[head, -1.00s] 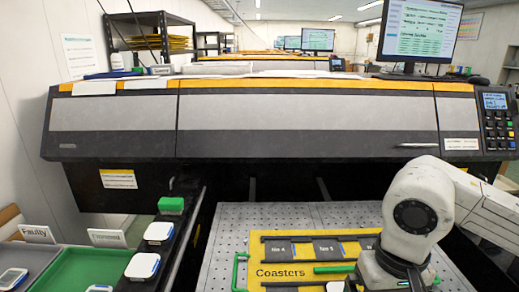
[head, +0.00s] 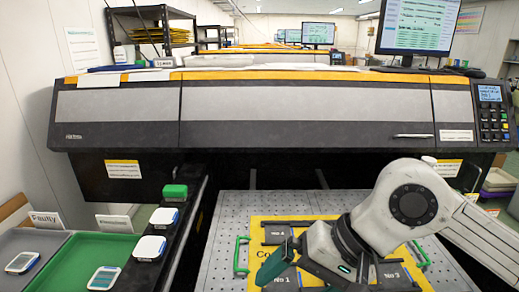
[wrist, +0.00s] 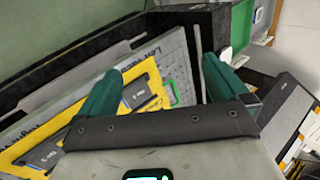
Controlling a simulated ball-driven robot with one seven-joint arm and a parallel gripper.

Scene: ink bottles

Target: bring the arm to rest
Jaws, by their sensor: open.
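My gripper (head: 287,262) has teal fingers and hangs above the yellow coaster jig (head: 258,226) in the head view, hiding much of it. In the wrist view my gripper (wrist: 158,80) shows its two teal fingers spread wide, with nothing between them. The jig (wrist: 68,117) lies below and beyond the left finger. My white arm reaches in from the right, bent above the perforated bed (head: 222,222).
The large printer (head: 300,118) stands across the back. At left are a green tray (head: 122,244), a grey tray (head: 48,243) under the "Faulty" sign (head: 45,219), and a dark rail (head: 178,232) carrying white devices and a green block (head: 175,191).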

